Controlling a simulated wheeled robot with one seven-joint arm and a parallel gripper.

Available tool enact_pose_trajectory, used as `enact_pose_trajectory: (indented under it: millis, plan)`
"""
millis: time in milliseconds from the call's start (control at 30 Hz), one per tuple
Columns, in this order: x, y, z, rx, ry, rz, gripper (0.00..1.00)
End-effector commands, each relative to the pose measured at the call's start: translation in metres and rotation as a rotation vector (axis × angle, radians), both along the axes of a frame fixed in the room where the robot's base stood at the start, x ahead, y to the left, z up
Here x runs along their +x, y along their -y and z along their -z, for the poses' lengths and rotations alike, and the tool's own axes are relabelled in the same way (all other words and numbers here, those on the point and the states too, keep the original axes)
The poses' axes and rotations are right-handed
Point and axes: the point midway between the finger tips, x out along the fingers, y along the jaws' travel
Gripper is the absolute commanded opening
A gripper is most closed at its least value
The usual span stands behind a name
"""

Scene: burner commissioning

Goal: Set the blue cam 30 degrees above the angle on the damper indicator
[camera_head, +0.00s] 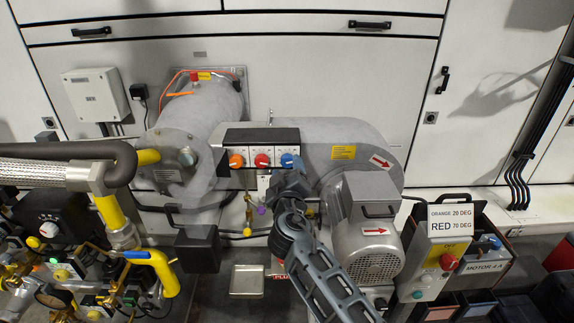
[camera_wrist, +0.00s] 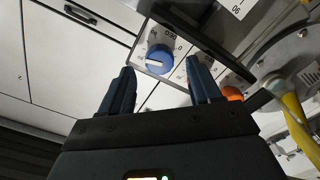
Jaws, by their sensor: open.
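The blue cam (camera_head: 287,160) is the right-hand knob of three on a white-faced panel, beside the red cam (camera_head: 262,161) and the orange cam (camera_head: 236,161). In the wrist view the blue cam (camera_wrist: 159,58) has a white pointer line and a printed scale around it. My gripper (camera_wrist: 160,66) is open, its two dark fingers spread on either side of the blue cam in the picture; contact cannot be told. In the head view my gripper (camera_head: 288,185) is just below the panel and partly covers the blue cam's area. I cannot identify the damper indicator or its angle with certainty.
A sign (camera_head: 451,217) reads "ORANGE 20 DEG, RED 70 DEG". The grey motor (camera_head: 368,250) stands right of my arm. Pipes and yellow fittings (camera_head: 110,210) crowd the left. A small metal tray (camera_head: 247,280) lies below. A white plate with numbers (camera_wrist: 236,10) shows in the wrist view.

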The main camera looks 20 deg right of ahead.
Motion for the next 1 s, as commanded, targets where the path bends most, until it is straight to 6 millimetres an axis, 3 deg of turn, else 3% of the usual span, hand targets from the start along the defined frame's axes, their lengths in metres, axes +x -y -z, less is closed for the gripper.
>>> enact_pose_trajectory:
  millis: [233, 600, 1000]
  plan:
    - [0.026, 0.009, 0.000, -0.001, 0.000, 0.001, 0.63]
    - [0.030, 0.010, 0.000, -0.001, -0.001, -0.001, 0.62]
    - [0.030, 0.010, 0.000, 0.000, -0.001, -0.001, 0.23]
